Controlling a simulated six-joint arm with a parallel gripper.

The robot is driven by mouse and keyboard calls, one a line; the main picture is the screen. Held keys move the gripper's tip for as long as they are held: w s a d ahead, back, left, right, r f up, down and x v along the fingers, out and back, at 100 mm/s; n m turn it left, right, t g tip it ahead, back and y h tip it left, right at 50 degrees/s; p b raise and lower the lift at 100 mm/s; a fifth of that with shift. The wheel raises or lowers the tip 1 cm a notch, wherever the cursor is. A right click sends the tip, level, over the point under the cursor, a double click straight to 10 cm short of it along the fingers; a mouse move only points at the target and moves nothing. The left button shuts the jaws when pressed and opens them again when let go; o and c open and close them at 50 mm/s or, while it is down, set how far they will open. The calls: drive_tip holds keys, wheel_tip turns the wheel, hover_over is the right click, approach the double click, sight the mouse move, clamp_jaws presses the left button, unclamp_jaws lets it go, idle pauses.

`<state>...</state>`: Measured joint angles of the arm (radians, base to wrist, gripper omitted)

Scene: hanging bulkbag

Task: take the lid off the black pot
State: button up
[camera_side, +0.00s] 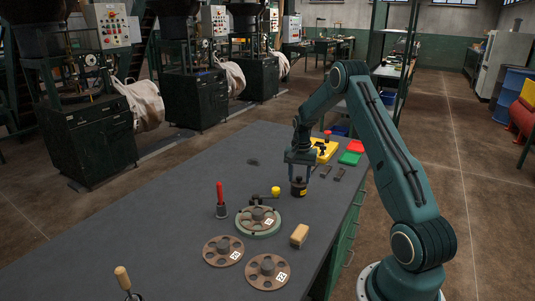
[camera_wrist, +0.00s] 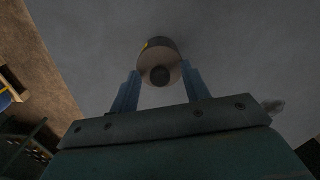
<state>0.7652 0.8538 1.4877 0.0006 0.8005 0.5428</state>
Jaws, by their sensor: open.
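The black pot (camera_side: 299,189) stands upright on the dark grey bench, with a yellowish label on its side. In the wrist view the pot's dark side (camera_wrist: 158,46) shows beyond its pale, round lid (camera_wrist: 147,73), which has a dark round knob (camera_wrist: 160,76) in the middle. The lid sits on the pot. My gripper (camera_side: 300,172) is directly above the pot, pointing down. Its two blue fingers are open, one on each side of the knob in the wrist view (camera_wrist: 161,82). I cannot tell whether either finger touches the lid.
In front are a round fixture (camera_side: 258,221), a wooden block (camera_side: 299,235), a red-handled tool (camera_side: 220,198) and two brown discs. The bench's left side is mostly clear.

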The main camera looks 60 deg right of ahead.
sight(299, 177)
clamp_jaws()
drive_tip(key=shift+r, duration=0.2)
wheel_tip(299, 177, up, 20)
drive_tip(key=shift+f, duration=0.15)
idle(0.6)
idle(0.5)
